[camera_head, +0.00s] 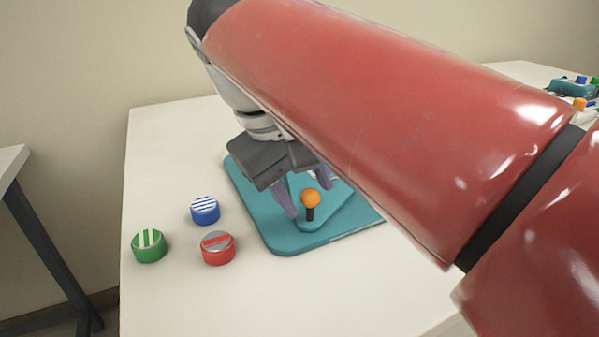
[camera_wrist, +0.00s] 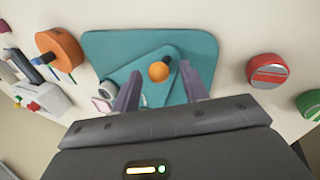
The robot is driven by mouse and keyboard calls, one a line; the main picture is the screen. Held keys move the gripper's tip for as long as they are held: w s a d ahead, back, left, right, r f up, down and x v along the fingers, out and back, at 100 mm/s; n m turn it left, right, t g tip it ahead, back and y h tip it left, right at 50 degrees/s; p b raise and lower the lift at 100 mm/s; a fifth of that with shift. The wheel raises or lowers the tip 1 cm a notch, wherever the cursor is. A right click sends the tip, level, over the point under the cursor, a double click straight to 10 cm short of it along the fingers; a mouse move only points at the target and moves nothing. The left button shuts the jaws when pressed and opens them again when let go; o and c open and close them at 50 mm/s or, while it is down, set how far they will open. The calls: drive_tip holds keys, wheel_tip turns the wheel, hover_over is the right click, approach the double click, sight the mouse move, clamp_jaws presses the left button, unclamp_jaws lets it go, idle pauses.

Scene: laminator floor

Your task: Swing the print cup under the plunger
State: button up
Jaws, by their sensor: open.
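A teal base plate (camera_head: 286,243) lies on the table, with a teal swing arm (camera_head: 335,213) on top of it. An orange ball knob (camera_head: 311,198) stands on a short black stem at the near end of that arm. In the wrist view, the knob (camera_wrist: 158,71) appears between the two purple-grey fingers of my gripper (camera_wrist: 160,76). My gripper (camera_head: 305,195) is open, pointing down over the plate, and is not closed on the knob. A pale round part (camera_wrist: 108,89) sits at the swing arm's other end; I cannot tell if it is the print cup. I cannot make out the plunger.
Red (camera_head: 218,248), blue (camera_head: 205,210) and green (camera_head: 149,246) striped round pieces stand left of the plate on the white table (camera_head: 170,300). An orange cylinder (camera_wrist: 62,48) and small parts lie beside the plate. My red arm hides much of the table.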

drive_tip(key=shift+r, duration=0.1)
drive_tip(key=v, duration=0.7)
drive_tip(key=shift+r, duration=0.25)
drive_tip(key=shift+s+a, duration=0.1)
